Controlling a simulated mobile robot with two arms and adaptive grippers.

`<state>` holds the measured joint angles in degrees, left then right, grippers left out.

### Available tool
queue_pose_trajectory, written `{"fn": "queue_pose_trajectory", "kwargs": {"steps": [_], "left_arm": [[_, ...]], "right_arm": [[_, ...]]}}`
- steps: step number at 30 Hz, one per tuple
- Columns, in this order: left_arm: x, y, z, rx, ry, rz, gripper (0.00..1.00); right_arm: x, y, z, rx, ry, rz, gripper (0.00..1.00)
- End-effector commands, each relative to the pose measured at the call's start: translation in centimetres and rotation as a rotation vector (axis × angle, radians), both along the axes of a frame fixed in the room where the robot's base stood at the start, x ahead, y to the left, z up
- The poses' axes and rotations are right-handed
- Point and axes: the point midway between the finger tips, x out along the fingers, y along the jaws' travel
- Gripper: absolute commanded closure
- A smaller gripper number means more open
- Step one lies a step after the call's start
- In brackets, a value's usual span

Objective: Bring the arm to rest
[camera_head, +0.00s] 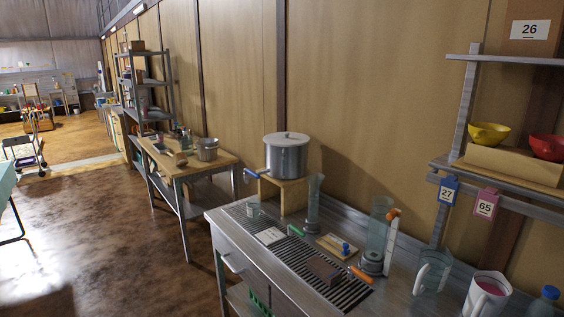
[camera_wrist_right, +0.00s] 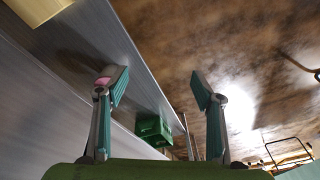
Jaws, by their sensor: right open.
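My right gripper (camera_wrist_right: 160,88) shows in the right wrist view. Its two teal-padded fingers are spread wide apart with nothing between them. Behind the fingers are a grey metal edge, a green crate (camera_wrist_right: 153,130) and the brown floor. Neither gripper shows in the head view, and my left gripper is in no view. In the head view a steel workbench (camera_head: 232,232) stands in front, with two tall clear cylinders (camera_head: 314,205) on it.
On the bench are a lidded steel pot (camera_head: 286,155) on a wooden stand, a brown block (camera_head: 324,270), a clear jug (camera_head: 432,272) and a white pitcher (camera_head: 485,297). A wall shelf (camera_head: 500,178) holds yellow and red bowls. Open floor (camera_head: 90,245) lies to the left.

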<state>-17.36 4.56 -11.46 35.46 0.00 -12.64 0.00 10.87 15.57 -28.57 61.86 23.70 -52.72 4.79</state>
Motion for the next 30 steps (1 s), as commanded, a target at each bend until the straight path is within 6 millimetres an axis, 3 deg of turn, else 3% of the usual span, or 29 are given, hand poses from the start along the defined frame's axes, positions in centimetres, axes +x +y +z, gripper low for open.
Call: {"fn": "queue_pose_trajectory", "kwargs": {"steps": [1,6,10,15,19,30], "left_arm": [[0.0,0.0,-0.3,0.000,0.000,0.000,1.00],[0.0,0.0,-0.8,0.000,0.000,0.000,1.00],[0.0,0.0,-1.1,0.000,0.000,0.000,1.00],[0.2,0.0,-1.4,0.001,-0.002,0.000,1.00],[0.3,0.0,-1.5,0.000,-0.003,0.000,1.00],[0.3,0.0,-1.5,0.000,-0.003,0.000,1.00]], "right_arm": [[-3.4,-0.7,-3.4,-0.011,0.017,-0.020,0.39],[-13.7,-2.8,-11.2,-0.061,0.037,-0.041,0.39],[-22.5,-3.7,-15.2,-0.090,0.065,-0.034,0.39],[-32.1,-3.8,-17.8,-0.106,0.096,-0.009,0.39],[-36.0,-3.6,-18.5,-0.108,0.108,0.003,0.39],[-36.0,-3.6,-18.5,-0.108,0.108,0.003,0.39]]}}
